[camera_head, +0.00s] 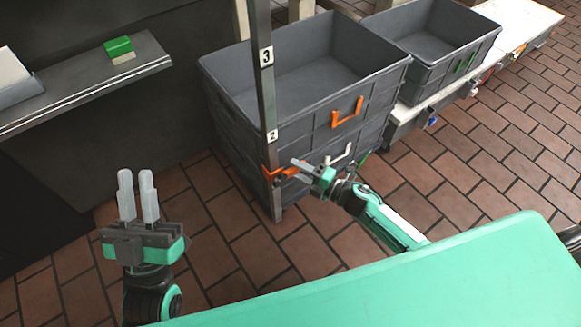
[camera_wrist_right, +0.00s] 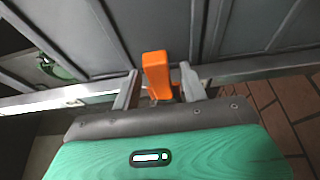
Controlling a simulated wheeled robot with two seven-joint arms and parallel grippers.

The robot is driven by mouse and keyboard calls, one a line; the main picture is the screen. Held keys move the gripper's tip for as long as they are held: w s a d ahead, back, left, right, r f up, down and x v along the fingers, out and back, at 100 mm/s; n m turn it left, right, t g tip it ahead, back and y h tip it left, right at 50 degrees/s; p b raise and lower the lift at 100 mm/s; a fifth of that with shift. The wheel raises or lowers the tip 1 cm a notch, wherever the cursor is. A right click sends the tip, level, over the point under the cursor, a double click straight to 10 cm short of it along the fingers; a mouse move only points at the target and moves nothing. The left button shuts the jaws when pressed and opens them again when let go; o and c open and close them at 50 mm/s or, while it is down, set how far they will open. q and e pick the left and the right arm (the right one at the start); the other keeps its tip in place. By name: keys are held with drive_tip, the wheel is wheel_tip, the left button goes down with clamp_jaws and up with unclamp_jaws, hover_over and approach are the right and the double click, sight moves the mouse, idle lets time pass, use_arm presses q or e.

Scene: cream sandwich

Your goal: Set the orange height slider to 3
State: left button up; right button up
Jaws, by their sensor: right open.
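The orange height slider (camera_head: 279,173) sits low on an upright grey metal post, below the label 2 (camera_head: 272,136). The label 3 (camera_head: 266,57) is higher up the same post. My right gripper (camera_head: 300,168) is at the slider, coming from the right. In the right wrist view the orange slider piece (camera_wrist_right: 157,75) stands between the two spread fingers of my right gripper (camera_wrist_right: 160,80); I cannot tell whether they touch it. My left gripper (camera_head: 137,190) is away to the left, fingers pointing up, with an empty gap between them.
A shelf (camera_head: 85,80) at the left holds a green-topped block (camera_head: 119,48). The brick floor (camera_head: 230,240) in front of the post is clear.

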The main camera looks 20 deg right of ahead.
sight(299, 171)
drive_tip(key=shift+x, duration=1.55)
clamp_jaws()
